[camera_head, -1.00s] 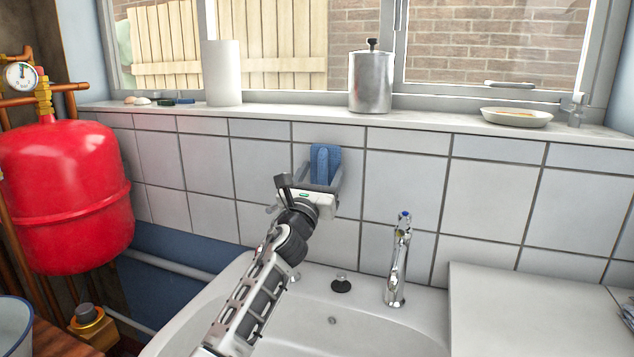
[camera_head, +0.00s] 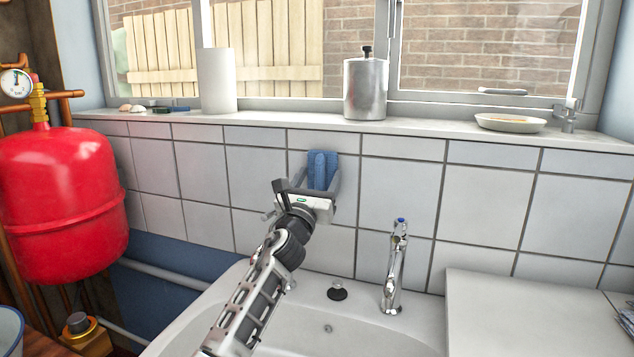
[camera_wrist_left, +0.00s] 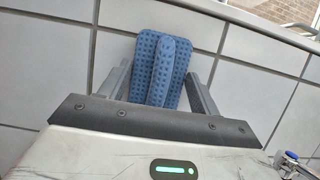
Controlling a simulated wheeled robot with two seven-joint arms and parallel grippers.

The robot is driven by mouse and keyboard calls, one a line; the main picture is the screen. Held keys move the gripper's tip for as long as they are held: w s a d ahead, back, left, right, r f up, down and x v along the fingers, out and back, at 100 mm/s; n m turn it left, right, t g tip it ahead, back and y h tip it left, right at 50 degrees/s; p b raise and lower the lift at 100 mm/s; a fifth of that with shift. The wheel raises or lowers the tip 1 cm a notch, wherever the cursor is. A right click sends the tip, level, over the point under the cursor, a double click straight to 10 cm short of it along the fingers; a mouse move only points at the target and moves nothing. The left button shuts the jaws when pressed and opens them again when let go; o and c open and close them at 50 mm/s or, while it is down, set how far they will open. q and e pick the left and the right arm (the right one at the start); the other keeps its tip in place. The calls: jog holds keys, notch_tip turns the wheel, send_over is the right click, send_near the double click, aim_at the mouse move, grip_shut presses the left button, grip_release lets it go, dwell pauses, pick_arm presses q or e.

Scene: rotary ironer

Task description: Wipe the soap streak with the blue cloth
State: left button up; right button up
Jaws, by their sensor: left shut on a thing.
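The blue cloth (camera_head: 322,171) is folded and held up against the white wall tiles above the sink. My left gripper (camera_head: 318,186) is shut on it. In the left wrist view the cloth (camera_wrist_left: 161,72) shows a dotted weave and a raised middle fold between the two fingers of my left gripper (camera_wrist_left: 160,88). It lies at or very near the tiles; I cannot tell how firmly it touches. I cannot make out the soap streak in either view; the cloth and gripper may hide it. My right gripper is not in view.
The window sill (camera_head: 420,127) above holds a paper roll (camera_head: 216,80), a metal canister (camera_head: 366,88) and a dish (camera_head: 510,123). Below are the sink (camera_head: 385,335) and tap (camera_head: 394,270). A red tank (camera_head: 62,205) stands at left. The tiles on the right are clear.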

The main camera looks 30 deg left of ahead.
pick_arm(q)
jog(key=shift+w+a+b, duration=0.15)
jog(key=shift+w+b, duration=0.3)
jog(key=shift+w, duration=0.15)
jog(key=shift+w+d+b, duration=0.35)
jog(key=shift+w+d, duration=0.1)
jog(key=shift+d, duration=1.4)
jog(key=shift+w+d+b, duration=0.4)
jog(key=shift+w+d, duration=0.1)
jog(key=shift+d, duration=1.4)
jog(key=shift+w+d+b, duration=0.35)
jog(key=shift+w+d, duration=0.1)
jog(key=shift+d, duration=1.4)
jog(key=shift+s+a+r+p, duration=0.1)
jog(key=shift+a+p, duration=0.1)
jog(key=shift+a, duration=0.2)
jog(key=shift+s+a+p, duration=0.1)
jog(key=shift+a+p, duration=0.05)
jog(key=shift+a, duration=0.2)
jog(key=shift+s+a+p, duration=0.15)
jog(key=shift+a, duration=0.4)
jog(key=shift+s+a+p, duration=0.15)
jog(key=shift+a, duration=0.35)
jog(key=shift+s+a, duration=0.3)
jog(key=shift+a, duration=1)
jog(key=shift+s+a, duration=0.3)
jog(key=shift+a, duration=1)
jog(key=shift+s+a, duration=0.3)
jog(key=shift+a, duration=1)
jog(key=shift+d, duration=0.1)
